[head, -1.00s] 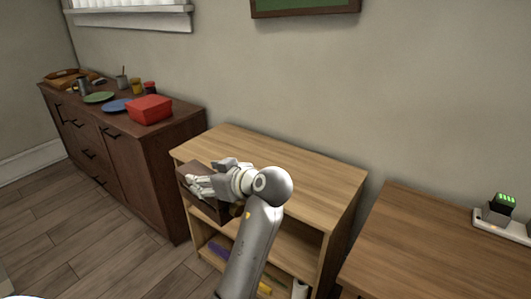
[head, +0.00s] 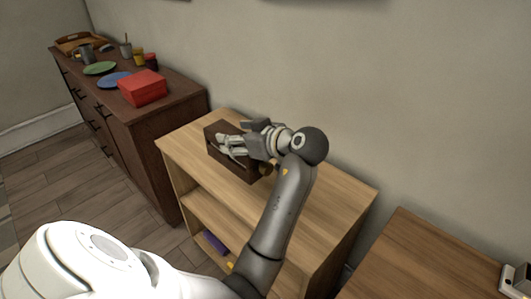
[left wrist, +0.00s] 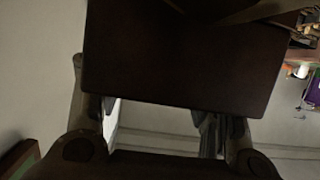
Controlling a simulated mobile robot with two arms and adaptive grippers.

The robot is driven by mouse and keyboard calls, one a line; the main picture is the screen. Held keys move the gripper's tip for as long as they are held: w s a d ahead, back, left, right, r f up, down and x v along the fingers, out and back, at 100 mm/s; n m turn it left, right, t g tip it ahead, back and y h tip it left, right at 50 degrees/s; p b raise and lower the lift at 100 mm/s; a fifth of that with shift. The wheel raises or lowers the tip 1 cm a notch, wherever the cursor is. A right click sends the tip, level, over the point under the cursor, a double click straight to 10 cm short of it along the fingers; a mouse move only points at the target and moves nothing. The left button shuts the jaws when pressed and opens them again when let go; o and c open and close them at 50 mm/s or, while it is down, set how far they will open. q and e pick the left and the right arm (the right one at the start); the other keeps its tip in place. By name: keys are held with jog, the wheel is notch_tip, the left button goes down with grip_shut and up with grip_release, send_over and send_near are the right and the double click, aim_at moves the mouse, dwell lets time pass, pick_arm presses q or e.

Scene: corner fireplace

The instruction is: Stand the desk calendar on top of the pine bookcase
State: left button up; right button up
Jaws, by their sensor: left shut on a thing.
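The desk calendar, seen as a dark brown block (head: 236,166), is held by my left gripper (head: 230,143) over the front left part of the pine bookcase's top (head: 325,190). The fingers are shut on it, and the hand covers part of it. Whether it touches the top I cannot tell. In the left wrist view its dark flat face (left wrist: 180,60) fills the upper middle, between the two fingers. My right gripper is not in view.
A dark sideboard (head: 150,135) at the left holds a red box (head: 143,88), plates and cups. A wooden table (head: 420,265) stands at the right. Purple (head: 213,242) and yellow things lie in the bookcase's lower shelf. The right part of its top is bare.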

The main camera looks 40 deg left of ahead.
pick_arm(q)
jog(key=shift+w+a, duration=0.15)
jog(key=shift+w, duration=0.15)
jog(key=w+a+f+p, duration=0.1)
jog(key=w+a+f, duration=0.1)
jog(key=w+f, duration=0.4)
jog(key=w+a+f, duration=0.3)
jog(key=w+f, duration=0.2)
jog(key=f, duration=0.1)
jog(key=shift+w+a+f+p, duration=0.3)
jog(key=shift+w+f+p, duration=0.05)
jog(key=shift+w+p, duration=0.05)
jog(key=shift+f, duration=0.1)
jog(key=o, duration=0.7)
jog(key=shift+f, duration=0.15)
jog(key=o, duration=0.5)
jog(key=shift+c, duration=0.2)
